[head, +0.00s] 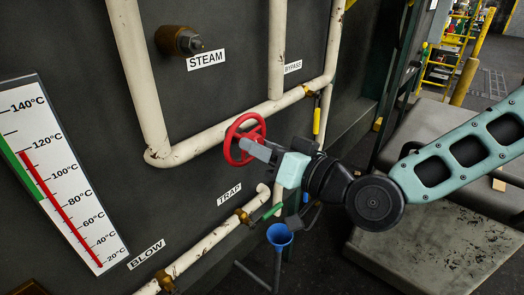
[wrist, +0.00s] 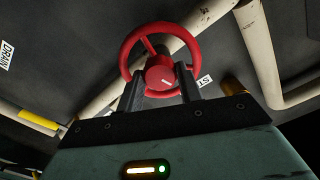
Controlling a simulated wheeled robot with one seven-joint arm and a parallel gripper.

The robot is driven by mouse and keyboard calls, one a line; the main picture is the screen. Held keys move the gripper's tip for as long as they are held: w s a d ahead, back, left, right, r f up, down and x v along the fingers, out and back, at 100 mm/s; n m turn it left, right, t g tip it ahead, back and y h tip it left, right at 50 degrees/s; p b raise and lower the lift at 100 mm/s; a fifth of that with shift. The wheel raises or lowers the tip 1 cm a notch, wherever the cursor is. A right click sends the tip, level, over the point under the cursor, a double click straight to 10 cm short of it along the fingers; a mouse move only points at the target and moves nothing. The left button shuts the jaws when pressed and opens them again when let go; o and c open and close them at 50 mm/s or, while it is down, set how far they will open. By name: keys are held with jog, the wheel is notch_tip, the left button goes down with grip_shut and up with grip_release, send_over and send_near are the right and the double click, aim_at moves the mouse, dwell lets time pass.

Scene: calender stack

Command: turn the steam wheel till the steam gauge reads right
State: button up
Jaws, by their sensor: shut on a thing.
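The red steam wheel (head: 240,137) is in my gripper (head: 258,148), in front of the dark panel near the white pipe. In the wrist view its hub (wrist: 160,72) sits between my two fingers (wrist: 160,88); the back of the hub is hidden. The brass steam stem (head: 180,41) beside the STEAM label (head: 206,60) is bare, with no wheel on it. The wheel is apart from it, lower and to the right. The gauge (head: 62,170) at the left has a red column topping out near 120°C, alongside a green band on its left edge.
White pipes (head: 215,138) run across the panel. A BYPASS label (head: 293,66) and a yellow handle (head: 317,115) are right of the wheel. A BLOW label (head: 146,254) is lower left.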

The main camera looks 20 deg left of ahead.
jog(key=shift+m, duration=0.3)
jog(key=o, duration=1)
jog(key=p+v, duration=1.7)
jog(key=shift+d, duration=0.2)
jog(key=shift+s, duration=0.1)
